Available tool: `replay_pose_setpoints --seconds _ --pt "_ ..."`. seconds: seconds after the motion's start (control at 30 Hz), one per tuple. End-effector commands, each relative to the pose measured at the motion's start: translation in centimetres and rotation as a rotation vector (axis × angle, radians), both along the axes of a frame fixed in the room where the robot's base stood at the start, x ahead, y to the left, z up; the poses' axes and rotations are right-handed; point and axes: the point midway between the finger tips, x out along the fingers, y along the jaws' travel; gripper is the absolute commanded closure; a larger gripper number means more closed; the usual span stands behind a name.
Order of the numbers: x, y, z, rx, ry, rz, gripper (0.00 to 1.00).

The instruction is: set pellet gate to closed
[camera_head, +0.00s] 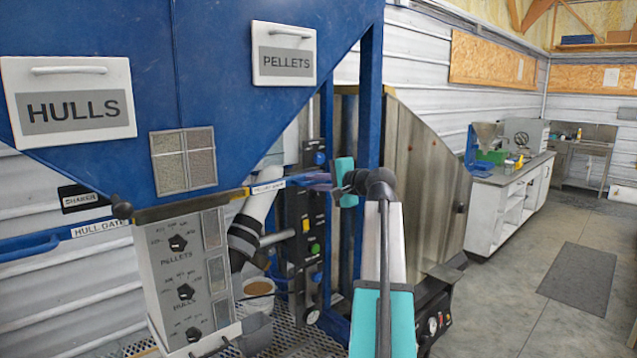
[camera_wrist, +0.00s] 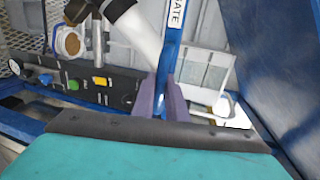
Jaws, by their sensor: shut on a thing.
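The pellet gate is a flat blue bar with a white label (camera_head: 268,187), just below the blue hopper in the head view. In the wrist view the blue bar (camera_wrist: 166,58) runs down from the top, with the word GATE readable on its label. My gripper (camera_head: 318,181) is at the bar's right end in the head view. Its purple fingers (camera_wrist: 170,103) are shut on the end of the bar in the wrist view. The bar's inner part is hidden under the hopper, so I cannot tell the gate's exact setting.
The hull gate's blue handle (camera_head: 30,247) is at the far left. A control box (camera_head: 187,280) with knobs hangs below the hopper. A panel with coloured buttons (camera_head: 309,225) and a blue post (camera_head: 370,95) stand close to my gripper. Open floor (camera_head: 520,290) lies to the right.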

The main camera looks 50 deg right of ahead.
Motion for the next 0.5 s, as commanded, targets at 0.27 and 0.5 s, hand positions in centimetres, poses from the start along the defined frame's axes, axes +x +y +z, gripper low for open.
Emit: replay_pose_setpoints --seconds 0.27,0.5 --pt "0.2 3.8 -0.1 0.000 0.000 0.003 1.00" --pt "0.4 5.9 -0.1 0.001 0.001 0.004 1.00"
